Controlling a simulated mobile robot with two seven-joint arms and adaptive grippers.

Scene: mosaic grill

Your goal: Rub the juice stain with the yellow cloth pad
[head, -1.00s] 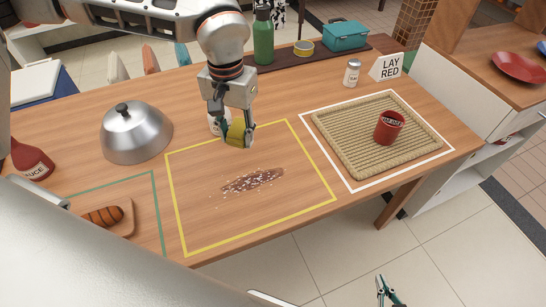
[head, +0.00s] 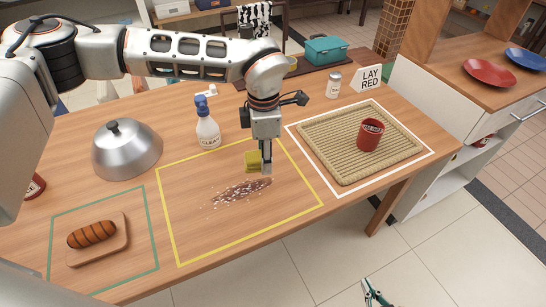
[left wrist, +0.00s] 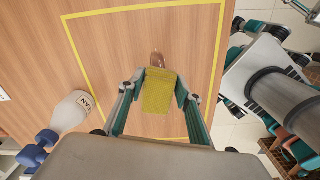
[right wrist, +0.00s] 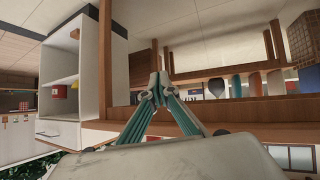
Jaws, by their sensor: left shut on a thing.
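The juice stain (head: 240,192) is a dark reddish-brown patch with pale specks on the wooden table, inside the yellow outline. My left gripper (head: 266,168) is shut on the yellow cloth pad (head: 252,161), just behind the stain's right end and seemingly above the table. In the left wrist view the pad (left wrist: 158,92) sits between both fingers, and part of the stain (left wrist: 157,58) shows beyond it; the pad hides the rest. My right gripper (head: 368,286) is at the bottom edge of the head view, off the table; in the right wrist view its fingertips (right wrist: 157,84) are together and empty.
A spray bottle (head: 208,131) stands behind the yellow outline. A woven mat (head: 332,168) with a red cup (head: 370,134) is right. The outlined area around the stain is clear.

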